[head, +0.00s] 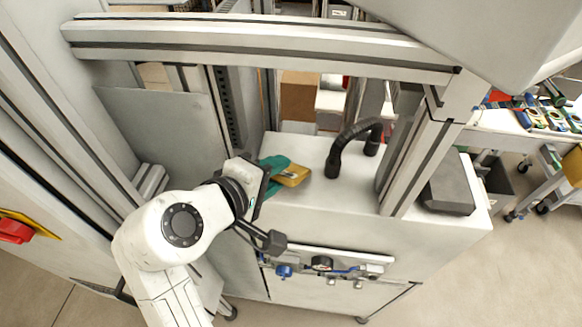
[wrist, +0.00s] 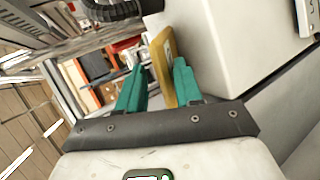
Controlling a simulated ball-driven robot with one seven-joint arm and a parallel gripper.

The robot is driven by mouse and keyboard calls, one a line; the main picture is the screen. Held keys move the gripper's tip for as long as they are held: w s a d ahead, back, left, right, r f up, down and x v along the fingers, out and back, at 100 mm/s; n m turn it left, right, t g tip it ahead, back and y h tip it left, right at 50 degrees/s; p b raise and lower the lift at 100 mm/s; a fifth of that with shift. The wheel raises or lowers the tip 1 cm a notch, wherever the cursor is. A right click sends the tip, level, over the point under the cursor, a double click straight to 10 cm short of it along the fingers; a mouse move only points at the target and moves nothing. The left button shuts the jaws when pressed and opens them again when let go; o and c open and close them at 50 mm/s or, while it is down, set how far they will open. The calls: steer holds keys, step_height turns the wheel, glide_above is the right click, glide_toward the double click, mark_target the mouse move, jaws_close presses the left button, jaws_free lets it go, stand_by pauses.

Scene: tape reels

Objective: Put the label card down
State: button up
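The label card (head: 293,176) is a yellow-orange piece with some thickness. The card's far end sticks out past the fingertips, over the white counter top (head: 330,195). In the wrist view the card (wrist: 162,60) stands between the two teal fingers (wrist: 160,85), nearer the right one. I cannot tell whether the card touches the counter.
A black curved hose (head: 350,140) rises from the counter just right of the card. A metal frame post (head: 415,165) and a dark grey box (head: 448,185) stand further right. A frame beam (head: 260,45) crosses above. Gauges and blue valves (head: 320,264) line the counter's front. Bare counter lies right of the card.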

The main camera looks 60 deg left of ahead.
steer(key=shift+v, duration=1.05)
step_height(320, 180, up, 7)
steer(key=s+d, duration=0.1)
steer(key=s, duration=0.1)
steer(key=shift+s, duration=0.2)
steer(key=shift+d+r, duration=0.1)
steer(key=shift+r, duration=0.05)
